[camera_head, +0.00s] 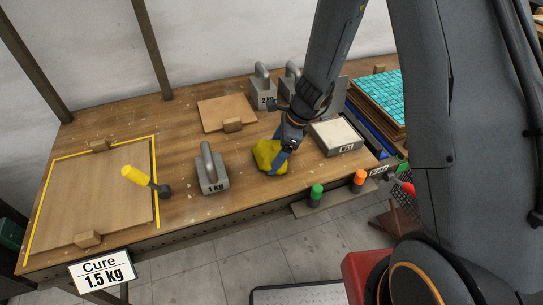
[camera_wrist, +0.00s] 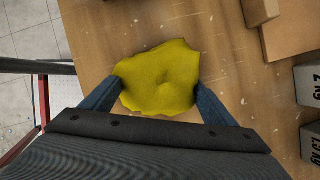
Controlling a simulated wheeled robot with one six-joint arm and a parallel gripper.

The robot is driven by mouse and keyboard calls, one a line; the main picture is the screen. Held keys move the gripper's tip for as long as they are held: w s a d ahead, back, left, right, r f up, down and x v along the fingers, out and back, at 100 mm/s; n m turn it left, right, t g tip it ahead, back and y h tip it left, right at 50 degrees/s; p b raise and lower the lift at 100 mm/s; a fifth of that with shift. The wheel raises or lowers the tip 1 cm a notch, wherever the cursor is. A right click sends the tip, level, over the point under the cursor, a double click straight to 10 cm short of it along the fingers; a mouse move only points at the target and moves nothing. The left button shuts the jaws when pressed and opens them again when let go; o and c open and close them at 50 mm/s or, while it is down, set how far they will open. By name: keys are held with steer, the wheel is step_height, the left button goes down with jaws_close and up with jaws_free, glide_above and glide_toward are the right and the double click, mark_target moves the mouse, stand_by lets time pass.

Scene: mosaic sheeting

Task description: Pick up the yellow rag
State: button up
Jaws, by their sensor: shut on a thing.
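The yellow rag (camera_head: 267,153) is a crumpled cloth on the wooden workbench, right of the 1 kg weight. My gripper (camera_head: 281,162) comes down onto the rag from above. In the wrist view the rag (camera_wrist: 160,78) spreads between the two blue fingers of my gripper (camera_wrist: 158,92), which touch its left and right edges. The gripper is shut on the rag. Whether the rag is clear of the bench surface I cannot tell.
The 1 kg weight (camera_head: 213,175) stands close left of the rag. A wooden board (camera_head: 226,112) and larger weights (camera_head: 263,92) lie behind. Green (camera_head: 316,194) and orange (camera_head: 359,180) knobs sit at the front edge.

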mark_target(275, 149)
step_height(275, 149, up, 10)
steer(key=shift+r+b, duration=0.1)
steer(key=shift+b, duration=0.25)
stand_by(0.4)
steer(key=o, duration=0.5)
steer(key=c, duration=0.4)
